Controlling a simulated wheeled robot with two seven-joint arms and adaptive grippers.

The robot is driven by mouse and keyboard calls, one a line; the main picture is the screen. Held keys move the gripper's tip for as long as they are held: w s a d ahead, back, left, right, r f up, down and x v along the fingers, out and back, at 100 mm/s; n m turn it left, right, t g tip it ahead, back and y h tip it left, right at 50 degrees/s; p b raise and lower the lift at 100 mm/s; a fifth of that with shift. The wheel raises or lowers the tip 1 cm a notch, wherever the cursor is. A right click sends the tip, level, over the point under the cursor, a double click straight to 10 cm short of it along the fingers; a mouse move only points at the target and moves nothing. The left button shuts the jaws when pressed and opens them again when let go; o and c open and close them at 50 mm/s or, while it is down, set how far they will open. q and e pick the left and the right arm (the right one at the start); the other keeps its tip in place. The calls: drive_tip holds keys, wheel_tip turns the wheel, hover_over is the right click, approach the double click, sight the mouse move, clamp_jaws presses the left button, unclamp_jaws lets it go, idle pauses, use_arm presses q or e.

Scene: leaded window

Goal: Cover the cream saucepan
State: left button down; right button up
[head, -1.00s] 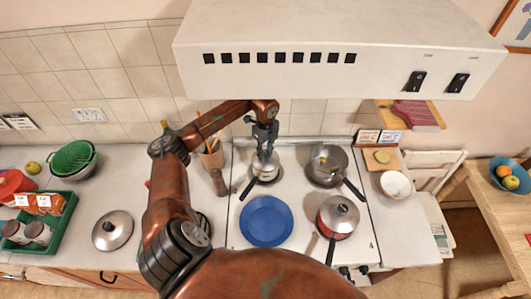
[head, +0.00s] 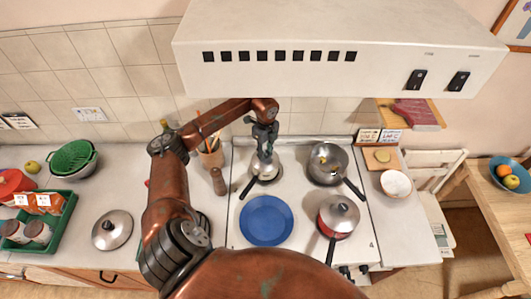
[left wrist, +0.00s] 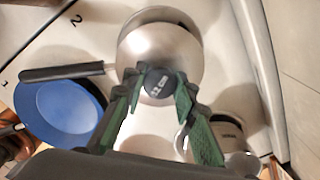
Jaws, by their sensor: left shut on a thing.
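My left gripper (head: 265,155) is over the back-left of the stove, shut on the dark knob (left wrist: 158,83) of a silver lid (left wrist: 160,52). The lid is over the cream saucepan (head: 266,179), whose black handle (head: 247,188) points toward the front left; that handle also shows in the left wrist view (left wrist: 62,73). I cannot tell whether the lid touches the pan's rim. My right gripper is not in view.
A blue plate (head: 266,220) lies in front of the pan. A steel pan (head: 327,163) and a red lidded pan (head: 338,215) stand to the right. A pepper mill (head: 218,181) is close on the left. Another lid (head: 112,230) lies on the left counter. The hood (head: 330,45) hangs above.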

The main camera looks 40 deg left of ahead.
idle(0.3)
use_arm(q)
drive_tip(key=shift+f, duration=0.15)
idle(0.5)
drive_tip(key=c, duration=1.7)
unclamp_jaws()
drive_tip(key=shift+o, duration=1)
drive_tip(key=shift+o, duration=0.3)
drive_tip(key=o, duration=0.5)
